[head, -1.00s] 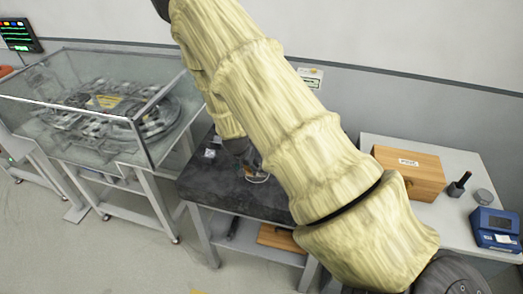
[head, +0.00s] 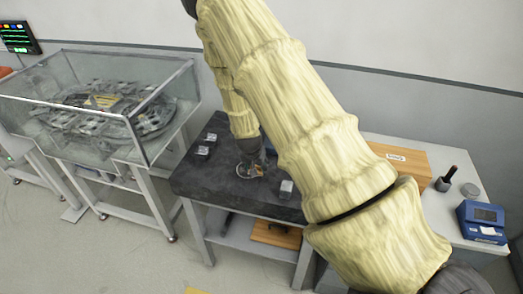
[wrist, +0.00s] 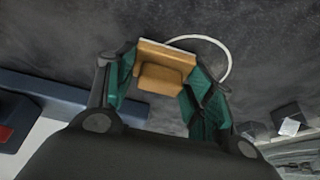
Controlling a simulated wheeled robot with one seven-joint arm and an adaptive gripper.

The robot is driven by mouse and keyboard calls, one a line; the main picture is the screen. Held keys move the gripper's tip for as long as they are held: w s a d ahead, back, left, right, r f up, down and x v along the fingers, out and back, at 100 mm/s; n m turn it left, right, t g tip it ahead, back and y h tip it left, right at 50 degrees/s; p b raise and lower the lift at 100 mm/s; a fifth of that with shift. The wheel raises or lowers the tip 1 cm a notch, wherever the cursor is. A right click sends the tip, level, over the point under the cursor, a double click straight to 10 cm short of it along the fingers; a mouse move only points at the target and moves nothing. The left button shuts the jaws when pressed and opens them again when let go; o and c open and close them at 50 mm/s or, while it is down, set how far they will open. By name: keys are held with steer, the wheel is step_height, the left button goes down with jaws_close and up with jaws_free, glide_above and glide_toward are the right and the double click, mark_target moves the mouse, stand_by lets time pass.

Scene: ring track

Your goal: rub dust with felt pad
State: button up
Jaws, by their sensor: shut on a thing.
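The felt pad (wrist: 165,75) is a tan block with a thin pale layer along one edge. My gripper (wrist: 160,85), with green finger linings, is shut on it in the wrist view. The pad is over or on a dark stone slab (head: 225,190), beside and partly within a white ring line (wrist: 222,52). In the head view my gripper (head: 252,168) is low over the slab at this ring. I cannot tell whether the pad touches the slab. I cannot make out any dust; my gripper and the pad hide part of the ringed area.
Small grey metal blocks stand on the slab, one (head: 286,189) right of the ring and two (head: 203,151) at its left. A glass case (head: 100,105) stands left. The right bench holds a wooden box (head: 412,160) and a blue device (head: 488,222).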

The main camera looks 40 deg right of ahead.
steer(key=r, duration=0.1)
steer(key=r+p, duration=0.1)
steer(key=r, duration=0.2)
steer(key=shift+s+d+r+p, duration=0.15)
steer(key=shift+d+r+p, duration=0.15)
steer(key=shift+d+r, duration=0.1)
steer(key=shift+a+r+p, duration=0.1)
steer(key=shift+r+p, duration=0.75)
steer(key=shift+r, duration=0.75)
